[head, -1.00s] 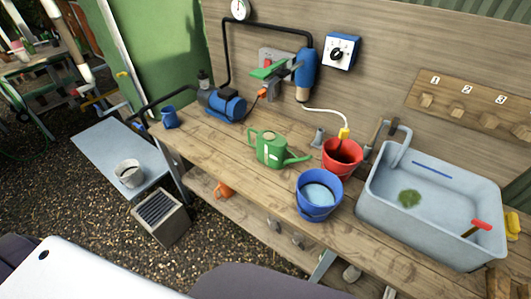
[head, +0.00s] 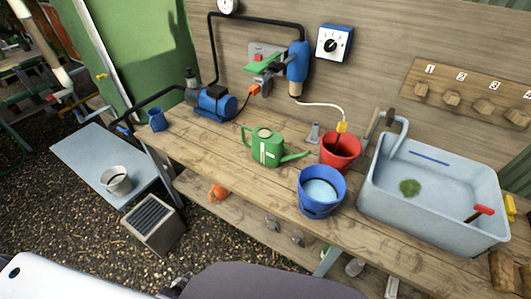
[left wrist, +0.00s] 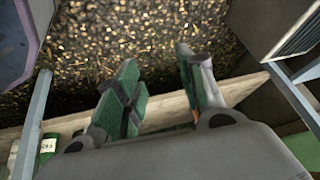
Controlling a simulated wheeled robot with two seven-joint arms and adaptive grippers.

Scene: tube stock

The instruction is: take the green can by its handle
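The green can (head: 267,148) is a watering can standing upright on the wooden workbench (head: 205,150) in the head view. Its handle is on its left side and its spout points right, towards the blue bucket. Neither gripper shows in the head view. My left gripper (left wrist: 160,92) shows in the left wrist view with its two green-padded fingers apart and nothing between them. It is above gravel and a wooden board (left wrist: 160,113). The green can cannot be made out there, so its distance from the gripper is not clear. My right gripper is out of view.
A blue bucket (head: 311,208) and a red bucket (head: 341,163) stand right of the can, before the grey sink (head: 385,205). A blue pump (head: 216,104) and blue mug (head: 156,120) are to its left. The bench left of the can is clear.

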